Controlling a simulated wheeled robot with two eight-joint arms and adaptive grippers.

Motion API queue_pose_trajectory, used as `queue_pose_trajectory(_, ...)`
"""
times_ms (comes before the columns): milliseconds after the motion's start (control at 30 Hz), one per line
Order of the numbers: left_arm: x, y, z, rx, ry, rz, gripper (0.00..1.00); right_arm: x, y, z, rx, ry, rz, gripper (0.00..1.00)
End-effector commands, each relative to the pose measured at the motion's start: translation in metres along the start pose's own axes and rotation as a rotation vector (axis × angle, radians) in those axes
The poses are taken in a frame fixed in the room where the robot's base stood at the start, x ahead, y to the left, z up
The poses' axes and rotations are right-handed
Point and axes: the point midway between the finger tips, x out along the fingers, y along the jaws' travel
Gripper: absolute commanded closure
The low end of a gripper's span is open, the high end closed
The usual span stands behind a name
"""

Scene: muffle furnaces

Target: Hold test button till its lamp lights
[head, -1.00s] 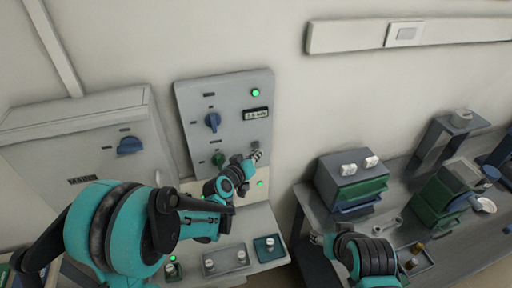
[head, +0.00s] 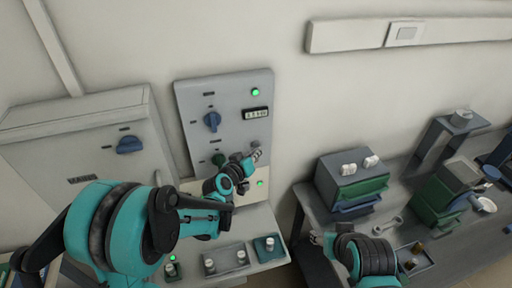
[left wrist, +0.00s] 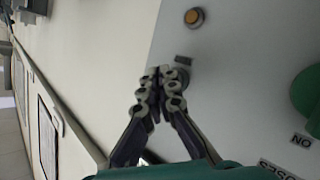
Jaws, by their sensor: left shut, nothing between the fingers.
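The grey control panel (head: 232,140) is on the wall, with a blue knob (head: 212,121), a green knob (head: 218,159) and a small display (head: 256,113). My left gripper (head: 256,156) is at the panel's lower right. In the left wrist view my left gripper (left wrist: 161,72) is shut and empty, its tips at a dark round button (left wrist: 183,76) that they partly cover. Contact looks likely, but how far the button is pressed is hidden. An amber round lamp (left wrist: 194,18) is beyond the button; it shows no clear glow. My right gripper (head: 318,239) is low at centre, its fingers unclear.
A green lamp (head: 255,91) glows at the panel's top right and another (head: 260,183) below the panel. A grey cabinet (head: 85,150) stands at left. A bench (head: 462,238) with green and blue boxes is at right. Open wall lies right of the panel.

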Motion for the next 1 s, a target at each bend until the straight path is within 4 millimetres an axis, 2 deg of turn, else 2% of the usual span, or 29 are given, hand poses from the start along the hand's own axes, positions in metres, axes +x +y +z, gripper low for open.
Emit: queue_pose_trajectory(1000, 0.0064, -0.0049, -0.0047, -0.001, 0.0, 0.0, 1.0, 0.0022, 0.0, 0.0016, 0.0, 0.0, 0.0, 0.48)
